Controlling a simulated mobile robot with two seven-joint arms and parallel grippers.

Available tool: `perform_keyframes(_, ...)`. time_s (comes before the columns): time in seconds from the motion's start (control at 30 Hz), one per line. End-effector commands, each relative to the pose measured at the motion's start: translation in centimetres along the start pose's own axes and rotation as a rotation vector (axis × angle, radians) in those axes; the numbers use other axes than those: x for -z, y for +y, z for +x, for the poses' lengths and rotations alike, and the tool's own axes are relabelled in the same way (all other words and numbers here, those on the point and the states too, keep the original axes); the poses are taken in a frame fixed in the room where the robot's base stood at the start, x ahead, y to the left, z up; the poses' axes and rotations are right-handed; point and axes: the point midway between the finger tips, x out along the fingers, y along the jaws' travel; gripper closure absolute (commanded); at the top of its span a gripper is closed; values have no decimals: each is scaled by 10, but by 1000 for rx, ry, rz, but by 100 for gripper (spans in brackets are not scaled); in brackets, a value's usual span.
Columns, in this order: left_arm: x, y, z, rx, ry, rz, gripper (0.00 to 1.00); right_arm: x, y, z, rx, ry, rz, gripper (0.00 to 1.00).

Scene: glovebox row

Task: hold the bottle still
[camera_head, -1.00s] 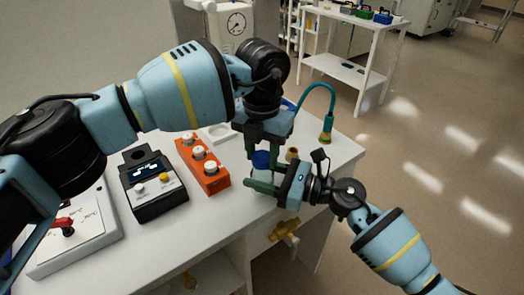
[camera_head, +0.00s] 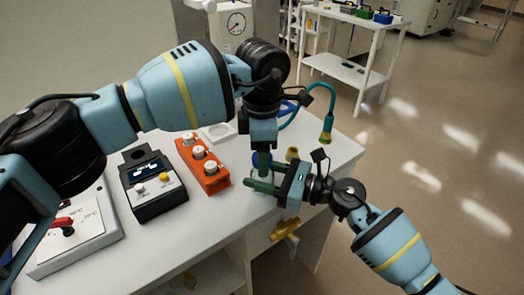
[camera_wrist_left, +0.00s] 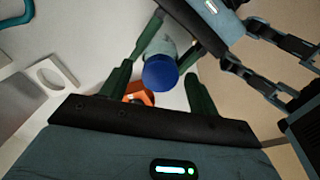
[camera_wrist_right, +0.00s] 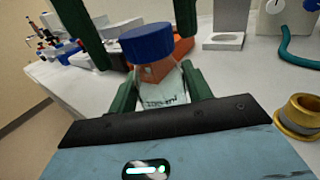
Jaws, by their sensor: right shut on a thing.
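The bottle has a blue cap (camera_wrist_right: 147,43) and a clear, labelled body (camera_wrist_right: 160,90); it stands upright at the table's right part. My right gripper (camera_head: 260,181) is shut on the bottle's body, one green finger on each side. My left gripper (camera_head: 263,161) points down over the bottle from above. In the left wrist view the cap (camera_wrist_left: 161,73) lies between its green fingers, with a gap on both sides, so it is open. In the head view the fingers hide most of the bottle.
An orange block with white-topped items (camera_head: 203,165) and a dark device with a display (camera_head: 152,188) stand left of the bottle. A brass cup (camera_wrist_right: 300,115) is close to my right gripper. A white holder with a round hole (camera_head: 218,133) and a teal hose (camera_head: 327,100) are behind.

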Motion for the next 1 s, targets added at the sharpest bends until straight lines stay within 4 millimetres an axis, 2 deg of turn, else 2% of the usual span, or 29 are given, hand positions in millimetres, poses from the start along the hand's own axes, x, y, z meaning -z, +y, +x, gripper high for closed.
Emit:
perform_keyframes(0.27, 0, 0, 0, 0, 0, -1, 37, 0, 0, 0, 0, 0, 0, 100)
perform_keyframes(0.43, 0, 0, -12, -2, -1, -1, 37, 0, 0, 0, 0, 0, 0, 100)
perform_keyframes(0.8, 0, 0, -82, -2, -2, -1, 37, 0, 0, 0, 0, 1, 0, 100)
perform_keyframes(1.0, 0, 0, -110, -1, 0, -1, 37, 0, 0, 0, 0, 0, 0, 100)
